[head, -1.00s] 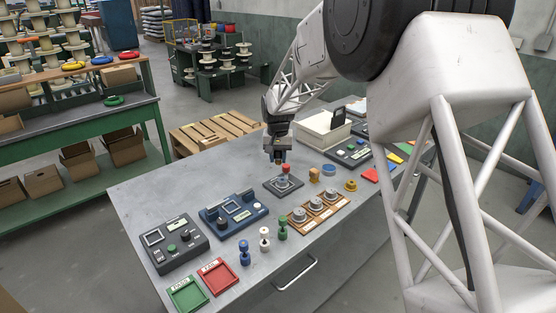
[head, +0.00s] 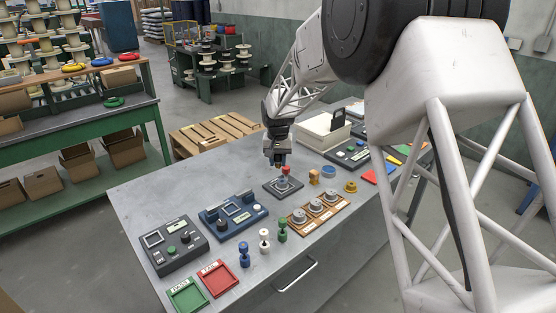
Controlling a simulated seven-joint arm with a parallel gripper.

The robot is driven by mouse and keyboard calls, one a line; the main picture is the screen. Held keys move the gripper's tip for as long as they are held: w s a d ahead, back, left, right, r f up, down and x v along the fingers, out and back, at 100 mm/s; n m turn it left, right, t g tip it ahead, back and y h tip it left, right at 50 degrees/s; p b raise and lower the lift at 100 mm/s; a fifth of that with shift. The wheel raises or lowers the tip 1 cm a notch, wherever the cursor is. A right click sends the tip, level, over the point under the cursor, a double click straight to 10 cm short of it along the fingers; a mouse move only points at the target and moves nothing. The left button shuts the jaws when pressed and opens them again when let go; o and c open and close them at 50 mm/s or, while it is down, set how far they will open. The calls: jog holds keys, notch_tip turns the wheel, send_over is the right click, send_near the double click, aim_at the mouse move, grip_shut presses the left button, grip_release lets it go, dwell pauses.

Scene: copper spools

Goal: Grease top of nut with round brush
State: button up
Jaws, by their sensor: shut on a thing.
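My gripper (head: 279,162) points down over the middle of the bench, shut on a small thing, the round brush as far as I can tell. The jaws hide most of it. A small red part (head: 286,169) shows right at the fingertips; I cannot tell if it belongs to the brush. Just below is a grey round metal piece, seemingly the nut (head: 283,183), on a dark square plate (head: 271,187). The gap between brush and nut is too small to make out, so I cannot tell if they touch.
An orange tray (head: 299,230) with several grey round parts lies in front right of the plate. A blue device (head: 234,216) stands to its left. Blue (head: 244,255), white (head: 265,241) and green (head: 283,230) knobbed pieces stand in front. The bench's back left is clear.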

send_over(286, 179)
jog(key=s+a, duration=0.3)
jog(key=shift+d+f, duration=0.1)
jog(key=shift+f, duration=2.5)
jog(key=shift+f, duration=1.05)
jog(key=shift+w+d, duration=0.1)
jog(key=shift+w, duration=0.05)
jog(key=shift+w+d+r, duration=0.1)
jog(key=shift+w+d, duration=1.2)
jog(key=shift+w, duration=0.05)
jog(key=shift+s+a, duration=1.4)
jog(key=shift+s, duration=0.05)
